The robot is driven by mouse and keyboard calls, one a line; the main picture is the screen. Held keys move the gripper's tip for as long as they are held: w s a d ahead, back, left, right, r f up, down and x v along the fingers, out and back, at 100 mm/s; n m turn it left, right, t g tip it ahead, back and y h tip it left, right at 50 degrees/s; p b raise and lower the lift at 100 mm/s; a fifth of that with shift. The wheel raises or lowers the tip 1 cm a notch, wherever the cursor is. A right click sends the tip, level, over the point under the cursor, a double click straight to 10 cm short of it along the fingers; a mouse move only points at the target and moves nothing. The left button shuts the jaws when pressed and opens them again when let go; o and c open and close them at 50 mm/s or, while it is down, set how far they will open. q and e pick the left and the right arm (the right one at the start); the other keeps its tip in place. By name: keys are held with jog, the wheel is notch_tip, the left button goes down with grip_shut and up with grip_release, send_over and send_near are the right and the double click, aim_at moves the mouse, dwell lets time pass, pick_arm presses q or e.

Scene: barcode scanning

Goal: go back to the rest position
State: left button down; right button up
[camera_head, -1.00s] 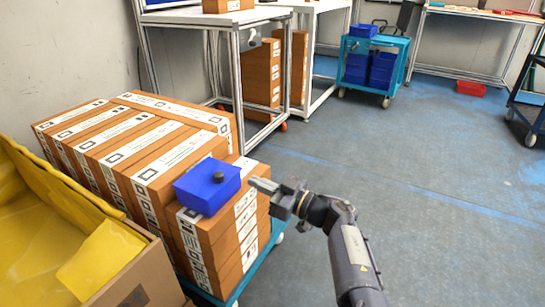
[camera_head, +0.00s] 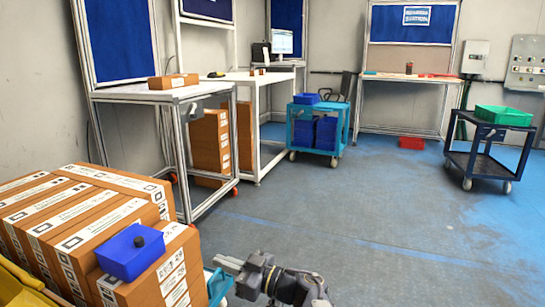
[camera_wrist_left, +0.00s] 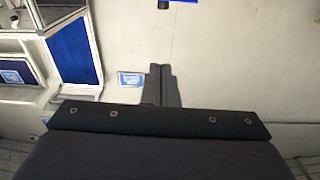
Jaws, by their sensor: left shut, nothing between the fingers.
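My left gripper (camera_head: 229,264) is low in the middle of the head view, to the right of the stacked cartons. Its fingers are closed with nothing between them; the left wrist view also shows the two dark fingers (camera_wrist_left: 161,84) side by side against a pale wall. A blue box (camera_head: 130,254) with a dark round knob sits on top of the nearest carton, left of the gripper and apart from it. My right gripper does not show.
Brown cartons (camera_head: 84,215) with white labels are stacked at the lower left. A metal-framed table (camera_head: 150,95) stands behind them. A teal cart (camera_head: 314,130) with blue bins and a dark cart (camera_head: 487,160) with a green bin (camera_head: 503,115) stand farther back. The floor (camera_head: 370,220) at centre right is clear.

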pick_arm(q)
jog(key=s+a+f+m+g+h, duration=0.1)
jog(key=s+a+f+g+h, duration=0.3)
jog(key=a, duration=0.4)
jog(key=s+a+f+g+h, duration=0.3)
jog(key=a+f, duration=0.4)
jog(key=a, duration=0.1)
jog(key=s+f+m+g+h, duration=0.2)
jog(key=s+f+m+h, duration=0.15)
jog(key=s+h, duration=0.5)
jog(key=s+d+r+m+t+h, duration=0.3)
jog(key=s+r+m+t, duration=0.15)
jog(key=s, duration=0.35)
jog(key=s+d+r+m+t+h, duration=0.35)
jog(key=s+r, duration=0.25)
jog(key=s, duration=0.2)
notch_tip(320, 180, up, 38)
jog(key=p, duration=3.8)
jog(key=shift+a+f, duration=0.25)
jog(key=shift+a, duration=0.05)
jog(key=shift+n, duration=0.25)
